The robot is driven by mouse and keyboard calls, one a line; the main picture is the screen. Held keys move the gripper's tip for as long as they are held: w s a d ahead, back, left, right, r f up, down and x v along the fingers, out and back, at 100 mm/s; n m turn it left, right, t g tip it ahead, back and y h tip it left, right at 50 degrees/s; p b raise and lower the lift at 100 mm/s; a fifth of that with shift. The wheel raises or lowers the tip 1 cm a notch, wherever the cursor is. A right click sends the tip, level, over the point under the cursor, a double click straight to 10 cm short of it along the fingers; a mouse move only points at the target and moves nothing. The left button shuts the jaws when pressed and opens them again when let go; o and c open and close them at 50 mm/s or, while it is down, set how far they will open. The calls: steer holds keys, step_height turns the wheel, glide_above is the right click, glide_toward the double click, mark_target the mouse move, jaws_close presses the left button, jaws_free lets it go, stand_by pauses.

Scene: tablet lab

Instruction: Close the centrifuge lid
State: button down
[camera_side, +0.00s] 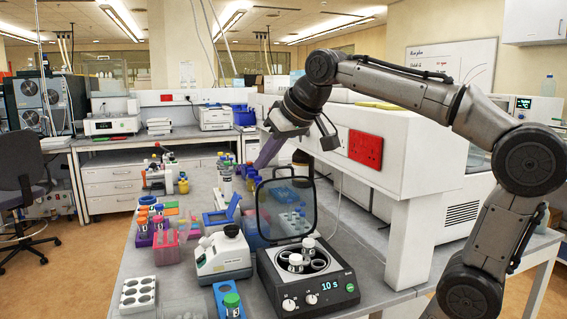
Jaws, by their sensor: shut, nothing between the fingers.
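The centrifuge (340,292) is a low black box near the front of the bench, with knobs and a display reading "10 s". Its dark see-through lid (287,222) stands open, upright along the rear edge. White-capped tubes sit in the round wells on top. My gripper (258,167) is shut and empty. In the picture it is just above the lid's upper left corner and seems to be behind the lid. I cannot tell whether it touches anything there.
A white instrument (222,256) stands just left of the centrifuge. A blue rack with a green-capped tube (231,301) and a white well tray (138,294) are at the front left. Several colored racks and bottles crowd the bench behind. A white shelf post (411,240) rises at right.

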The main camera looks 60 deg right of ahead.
steer(key=w+d+r+m+h, duration=0.1)
steer(key=w+d, duration=0.2)
steer(key=d, duration=0.4)
steer(key=w+d+r+m+g+h, duration=0.1)
steer(key=w+d+m, duration=0.15)
steer(key=d, duration=0.45)
steer(key=w+d+r+m+h, duration=0.1)
steer(key=w+d, duration=0.3)
steer(key=d, duration=0.3)
steer(key=shift+m+g, duration=0.45)
steer(key=shift+g, duration=0.15)
steer(key=shift+w+d+f, duration=0.1)
steer(key=shift+d+f, duration=1.2)
steer(key=shift+f, duration=0.6)
steer(key=shift+s+d+f, duration=0.1)
steer(key=shift+d+f, duration=1.15)
steer(key=shift+f, duration=0.65)
steer(key=shift+w+d+f, duration=0.1)
steer(key=shift+d+f, duration=1.2)
steer(key=shift+f, duration=0.6)
